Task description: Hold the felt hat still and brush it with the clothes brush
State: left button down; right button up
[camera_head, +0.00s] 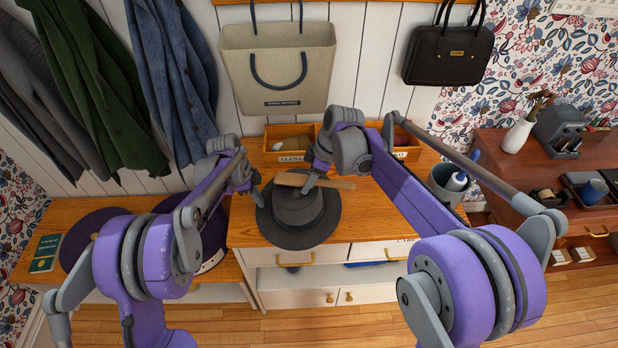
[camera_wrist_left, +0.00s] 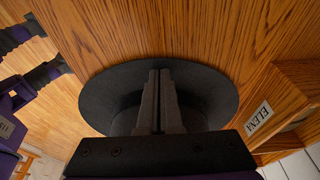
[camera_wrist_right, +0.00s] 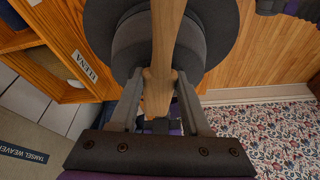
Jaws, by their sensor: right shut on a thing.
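The dark grey felt hat (camera_head: 318,226) lies brim down on the wooden cabinet top (camera_head: 375,228). It also shows in the left wrist view (camera_wrist_left: 215,92) and the right wrist view (camera_wrist_right: 215,45). My left gripper (camera_head: 259,196) is at the left side of the brim; its fingers (camera_wrist_left: 158,72) are together over the hat, and I cannot tell if they touch it. My right gripper (camera_head: 312,184) is shut on the wooden clothes brush (camera_head: 338,183), which is over the crown. The brush (camera_wrist_right: 166,40) points away between the right fingers (camera_wrist_right: 158,78). Its bristles, and any contact with the hat, are hidden.
Wooden boxes (camera_head: 289,133) stand behind the hat, one labelled ELENA (camera_wrist_left: 285,105). A beige bag (camera_head: 278,70) and black handbag (camera_head: 448,55) hang above. A container (camera_head: 445,187) stands right. Coats (camera_head: 100,80) hang left above a lower bench (camera_head: 42,222) with dark round things.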

jog(key=shift+f, duration=0.55)
jog(key=shift+a, duration=0.1)
jog(key=shift+a, duration=0.5)
jog(key=shift+s+d, duration=0.1)
jog(key=shift+d, duration=1.25)
jog(key=shift+a, duration=1.4)
jog(key=shift+d, duration=1.4)
jog(key=shift+a, duration=1.4)
